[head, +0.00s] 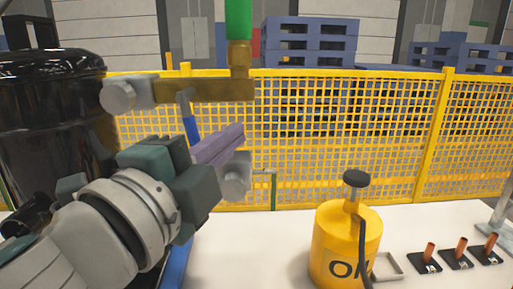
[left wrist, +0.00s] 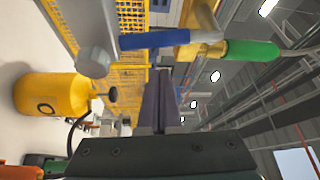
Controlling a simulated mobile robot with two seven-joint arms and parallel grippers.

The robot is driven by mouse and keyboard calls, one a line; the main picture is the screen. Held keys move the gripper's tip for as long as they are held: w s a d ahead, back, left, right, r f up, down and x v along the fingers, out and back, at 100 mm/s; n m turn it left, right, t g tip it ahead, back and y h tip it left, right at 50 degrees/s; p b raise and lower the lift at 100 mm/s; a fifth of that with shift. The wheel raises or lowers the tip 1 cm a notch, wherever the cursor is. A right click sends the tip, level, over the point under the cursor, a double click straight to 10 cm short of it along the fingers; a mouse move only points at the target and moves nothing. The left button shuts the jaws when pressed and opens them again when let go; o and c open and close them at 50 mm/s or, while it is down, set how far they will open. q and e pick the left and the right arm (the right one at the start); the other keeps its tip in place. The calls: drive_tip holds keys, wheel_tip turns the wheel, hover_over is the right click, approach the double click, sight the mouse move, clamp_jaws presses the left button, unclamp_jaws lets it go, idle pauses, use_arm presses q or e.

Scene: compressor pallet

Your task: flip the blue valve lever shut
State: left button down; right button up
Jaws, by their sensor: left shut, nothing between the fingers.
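The blue valve lever (head: 191,128) hangs down from a horizontal brass pipe (head: 205,90), slightly tilted, with its lower end hidden behind my left gripper. In the left wrist view the lever (left wrist: 152,40) lies sideways beside the brass fitting (left wrist: 200,40). My left gripper (head: 240,131) is shut and empty. Its purple-grey fingers are just to the right of and below the lever in the head view. They also show in the left wrist view (left wrist: 160,75), apart from the lever in the picture; I cannot tell whether they touch. My right gripper is not in view.
A green hose (head: 238,20) rises from the brass pipe. A grey cylindrical end (head: 236,178) sits below the fingers. A yellow mesh fence (head: 350,130) runs behind.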

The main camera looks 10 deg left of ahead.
sight(192, 144)
use_arm(q)
drive_tip(key=a, duration=0.3)
drive_tip(key=shift+s+a+f, duration=0.15)
drive_tip(key=shift+s+f, duration=0.1)
drive_tip(key=p, duration=0.1)
drive_tip(key=a+m+p, duration=0.1)
drive_tip(key=p, duration=0.1)
drive_tip(key=shift+s+a+r+g, duration=0.2)
drive_tip(key=shift+s+g, duration=0.1)
drive_tip(key=shift+g, duration=0.1)
drive_tip(key=shift+f+m+p, duration=0.2)
drive_tip(key=shift+m+p, duration=0.2)
drive_tip(key=shift+p, duration=0.05)
drive_tip(key=shift+a+f, duration=0.15)
drive_tip(key=shift+f, duration=0.05)
drive_tip(key=shift+w, duration=0.1)
